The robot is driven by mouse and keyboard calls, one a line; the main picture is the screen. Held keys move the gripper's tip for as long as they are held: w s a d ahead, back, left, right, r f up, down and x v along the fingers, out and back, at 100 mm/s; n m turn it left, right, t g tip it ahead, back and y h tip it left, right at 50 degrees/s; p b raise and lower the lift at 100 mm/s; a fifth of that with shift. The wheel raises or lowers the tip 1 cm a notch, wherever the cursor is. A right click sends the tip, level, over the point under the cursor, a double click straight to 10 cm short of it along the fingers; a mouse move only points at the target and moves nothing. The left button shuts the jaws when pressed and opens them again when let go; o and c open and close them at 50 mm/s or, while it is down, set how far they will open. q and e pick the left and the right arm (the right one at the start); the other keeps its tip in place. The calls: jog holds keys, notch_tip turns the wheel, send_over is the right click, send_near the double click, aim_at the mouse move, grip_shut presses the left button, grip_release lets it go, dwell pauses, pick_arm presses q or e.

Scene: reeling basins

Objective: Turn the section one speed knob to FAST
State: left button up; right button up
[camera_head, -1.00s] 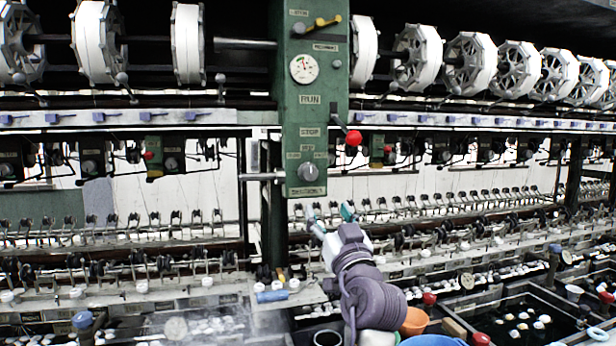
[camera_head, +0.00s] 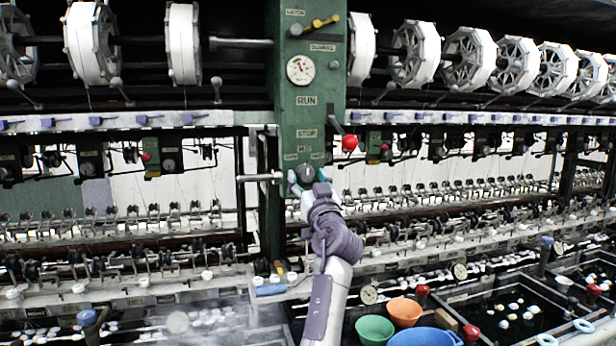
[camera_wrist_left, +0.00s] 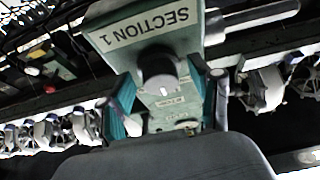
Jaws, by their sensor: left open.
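The speed knob (camera_head: 306,173) is a dark grey round knob low on the green control column (camera_head: 308,120), with small labels around it. It also shows in the left wrist view (camera_wrist_left: 157,70), beside an upside-down "SECTION 1" plate (camera_wrist_left: 145,32). A pale mark shows at its edge; I cannot read which setting it points at. My left gripper (camera_head: 307,184) is in front of the knob, open, its teal-padded fingers on either side. In the wrist view the fingers (camera_wrist_left: 165,95) stand apart from the knob, with visible gaps. My right gripper is not in view.
A red-balled lever (camera_head: 350,142) sticks out just above and right of the knob. A dial gauge (camera_head: 300,70) and yellow handle (camera_head: 325,20) are higher up. Below are a green bowl (camera_head: 374,330), an orange bowl (camera_head: 404,312) and water basins.

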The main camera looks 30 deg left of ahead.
pick_arm(q)
jog(key=c, duration=0.8)
jog(key=shift+c, duration=0.9)
jog(key=shift+r+m+t+h+p, duration=0.15)
jog(key=shift+m+t+h+p, duration=0.25)
jog(key=shift+m+p, duration=0.55)
jog(key=m+t+h+p, duration=0.1)
jog(key=m+h+p, duration=0.1)
jog(key=m+p, duration=0.2)
jog(key=m+t+h+p, duration=0.1)
jog(key=m+h+p, duration=0.1)
jog(key=m+p, duration=0.3)
jog(key=shift+s+a+r+m+p, duration=0.15)
jog(key=shift+s+m+p, duration=0.1)
jog(key=shift+p, duration=0.3)
jog(key=shift+f+m+h+p, duration=0.2)
jog(key=shift+m+h+p, duration=0.3)
jog(key=shift+m+p, duration=0.35)
